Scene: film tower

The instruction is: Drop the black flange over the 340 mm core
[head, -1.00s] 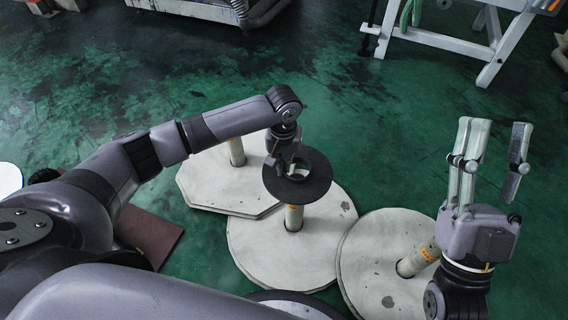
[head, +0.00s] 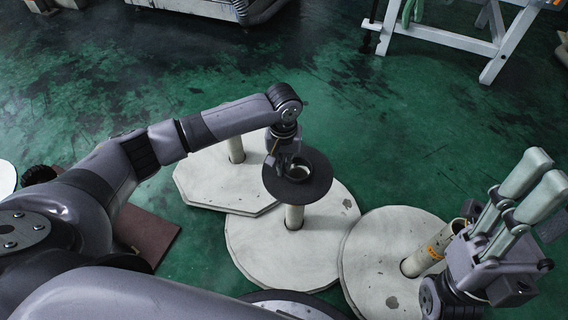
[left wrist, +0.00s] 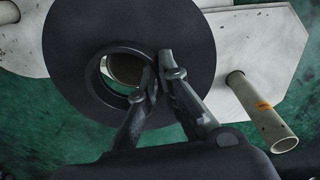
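The black flange (head: 318,190), a flat disc with a raised hub, is held about level by my left gripper (head: 288,165). In the left wrist view, the gripper fingers (left wrist: 157,72) close on the hub wall of the flange (left wrist: 75,45). A pale core (head: 294,217) stands upright on the middle round board, directly below the flange. A round tube mouth (left wrist: 124,68) shows through the flange's hole; I cannot tell whether it has entered the hole. My right gripper (head: 545,195) is empty, its fingers spread, at the right edge.
Another core (head: 236,150) stands on the angular board (head: 205,180) behind. A core with an orange label (head: 425,258) stands on the right round board (head: 375,245), near my right gripper. A white trestle (head: 450,40) stands at the back. Green floor is clear behind the boards.

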